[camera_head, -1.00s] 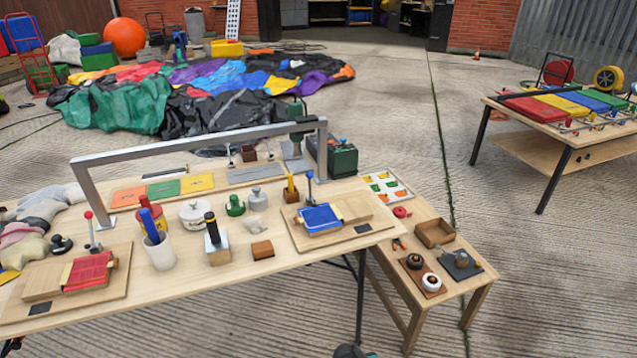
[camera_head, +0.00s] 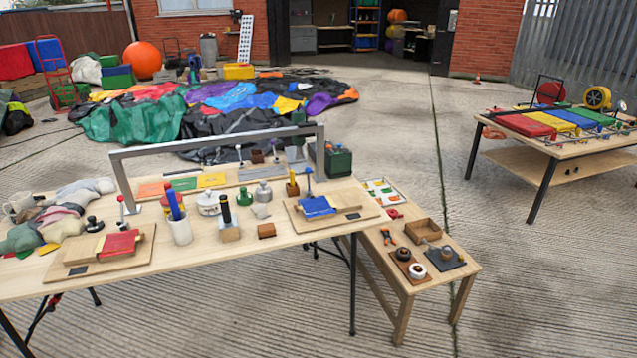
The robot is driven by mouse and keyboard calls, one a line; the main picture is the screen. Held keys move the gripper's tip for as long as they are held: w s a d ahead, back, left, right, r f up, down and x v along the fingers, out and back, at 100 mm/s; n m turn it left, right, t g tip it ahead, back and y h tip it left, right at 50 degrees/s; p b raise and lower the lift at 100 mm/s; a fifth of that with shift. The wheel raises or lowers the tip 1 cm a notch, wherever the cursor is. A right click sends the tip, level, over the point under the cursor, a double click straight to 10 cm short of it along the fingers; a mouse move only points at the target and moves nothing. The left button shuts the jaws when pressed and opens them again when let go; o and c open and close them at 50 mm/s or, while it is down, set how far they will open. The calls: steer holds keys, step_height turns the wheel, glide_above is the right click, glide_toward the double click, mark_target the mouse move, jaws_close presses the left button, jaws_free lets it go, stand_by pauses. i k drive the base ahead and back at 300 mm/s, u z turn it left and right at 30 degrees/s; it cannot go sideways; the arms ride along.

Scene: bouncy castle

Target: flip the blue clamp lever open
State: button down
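The blue clamp lever (camera_head: 308,180) is a thin upright stem with a blue knob. It stands at the back edge of a wooden board (camera_head: 352,221) on the right part of the long table. A folded blue fabric piece (camera_head: 318,206) lies on that board, just in front of the lever. The clamp's jaw is too small to make out. A similar lever with a red knob (camera_head: 121,203) stands at the left, by a board with red fabric (camera_head: 121,243). My gripper is not in view.
A grey metal frame (camera_head: 220,143) arches over the long table (camera_head: 250,262). A cup of tools (camera_head: 180,230) stands left of centre. A lower side table (camera_head: 391,275) with small parts adjoins at the right. Concrete floor is clear between there and the far right table (camera_head: 575,150).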

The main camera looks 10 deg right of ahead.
mark_target(308, 170)
steer(key=k, duration=0.55)
steer(key=u, duration=0.5)
steer(key=i, duration=0.95)
steer(key=u, duration=0.5)
